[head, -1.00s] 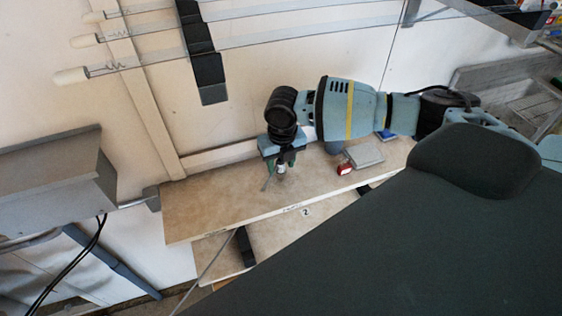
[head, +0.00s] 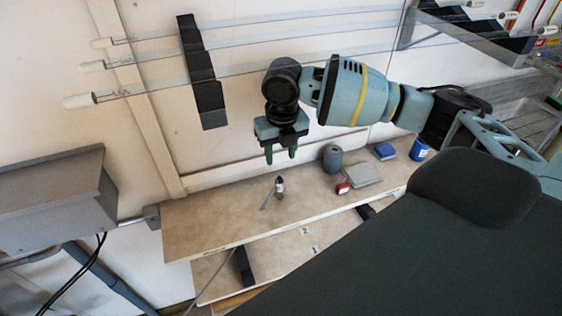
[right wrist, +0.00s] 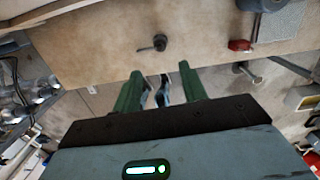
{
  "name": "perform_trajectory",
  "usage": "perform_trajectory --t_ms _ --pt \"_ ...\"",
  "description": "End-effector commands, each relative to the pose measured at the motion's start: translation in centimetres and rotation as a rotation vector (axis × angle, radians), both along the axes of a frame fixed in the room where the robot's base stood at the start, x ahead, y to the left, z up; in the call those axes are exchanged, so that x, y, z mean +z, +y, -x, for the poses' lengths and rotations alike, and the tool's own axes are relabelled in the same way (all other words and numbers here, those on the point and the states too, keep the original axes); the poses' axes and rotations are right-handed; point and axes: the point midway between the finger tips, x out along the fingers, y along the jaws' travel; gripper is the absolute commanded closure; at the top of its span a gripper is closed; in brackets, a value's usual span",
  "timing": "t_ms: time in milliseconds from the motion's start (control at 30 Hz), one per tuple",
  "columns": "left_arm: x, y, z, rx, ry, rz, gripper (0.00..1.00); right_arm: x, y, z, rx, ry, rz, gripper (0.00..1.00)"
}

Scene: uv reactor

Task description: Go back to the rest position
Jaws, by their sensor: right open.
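My right gripper (head: 281,155) is open and empty, raised above the upper wooden shelf, its green fingers pointing down. In the right wrist view the two green fingers (right wrist: 158,90) stand apart with nothing between them. A small dark cylindrical part (head: 279,186) with a thin grey cable or rod stands on the shelf (head: 205,215) below the gripper, clear of it. It also shows in the right wrist view (right wrist: 159,42). My left gripper is not in view.
A grey-blue bottle (head: 333,158), red item (head: 343,188), grey box (head: 362,175), blue box (head: 385,151) and blue container (head: 419,149) stand on the shelf's right part. Glass tubes (head: 245,75) run along the wall above. A grey wall cabinet (head: 50,190) is at left.

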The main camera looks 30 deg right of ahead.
Motion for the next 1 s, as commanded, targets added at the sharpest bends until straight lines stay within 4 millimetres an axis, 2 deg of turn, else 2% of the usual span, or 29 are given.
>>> perform_trajectory --t_ms 667,767,867,1000 --pt "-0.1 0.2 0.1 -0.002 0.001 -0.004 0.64 0.3 0.1 0.1 -0.001 0.002 0.000 0.57" --pt "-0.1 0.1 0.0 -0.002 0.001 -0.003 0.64 -0.7 1.0 0.6 -0.016 0.007 -0.007 0.57" --pt "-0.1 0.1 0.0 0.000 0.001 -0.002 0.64 -2.8 3.0 1.6 -0.060 0.010 -0.023 0.57" --pt "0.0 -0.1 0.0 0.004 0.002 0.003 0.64 -6.6 6.8 4.0 -0.176 0.013 -0.073 0.57"
